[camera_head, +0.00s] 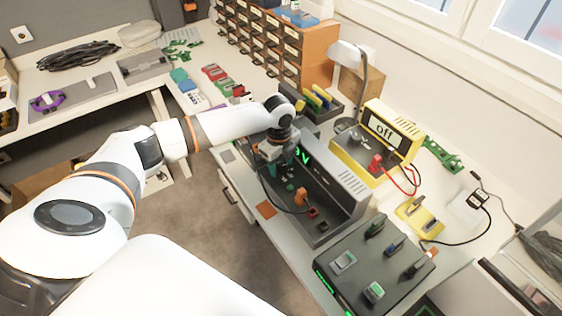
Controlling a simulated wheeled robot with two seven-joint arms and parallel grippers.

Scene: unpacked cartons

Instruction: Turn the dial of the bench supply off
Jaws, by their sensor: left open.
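The bench supply appears to be the grey box (345,185) with a green display partly readable as "V" (304,157). It stands on the bench at the centre of the view. Its front panel shows an orange part (300,197) and dark and red sockets (313,212) with a cable. My left gripper (270,168) is at the left end of this front panel, pointing down, and is open. It covers part of the panel, so I cannot clearly make out the dial or tell whether the fingers touch it. My right gripper is not in view.
A yellow meter (392,127) reading "off" stands behind the supply, with red leads. A dark switch box (370,262) stands to the right. Drawer cabinets (262,40) stand at the back. A bare floor strip (200,220) lies left of the bench.

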